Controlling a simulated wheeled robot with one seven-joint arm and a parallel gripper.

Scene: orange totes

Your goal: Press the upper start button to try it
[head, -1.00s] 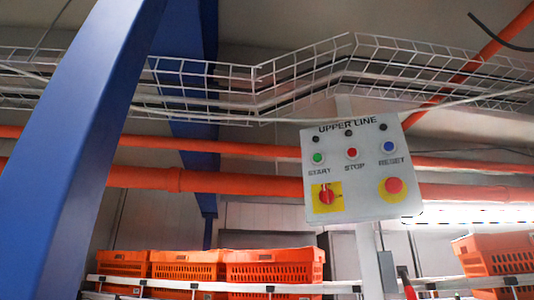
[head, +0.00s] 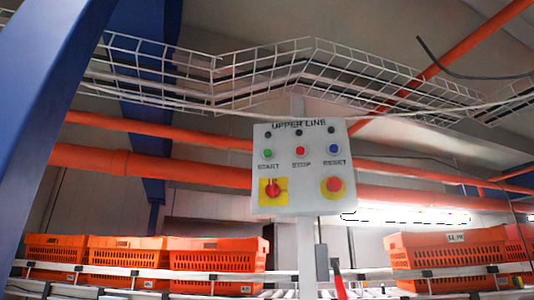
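The grey control box (head: 300,168) labelled "UPPER LINE" is mounted on a pale post in the middle of the head view. Its green START button (head: 268,154) is at the upper left of the panel. The red STOP button (head: 300,151) is in the middle and the blue RESET button (head: 334,149) at the right. Below them are a red rotary switch on a yellow plate (head: 273,189) and a red mushroom button on a yellow round (head: 334,185). My gripper does not show in this view.
Orange totes (head: 217,260) stand on the conveyor at the left, and more orange totes (head: 445,255) at the right. A blue beam (head: 50,110) crosses the left side. A wire cable tray (head: 260,80) and orange pipes (head: 200,177) run above and behind the box.

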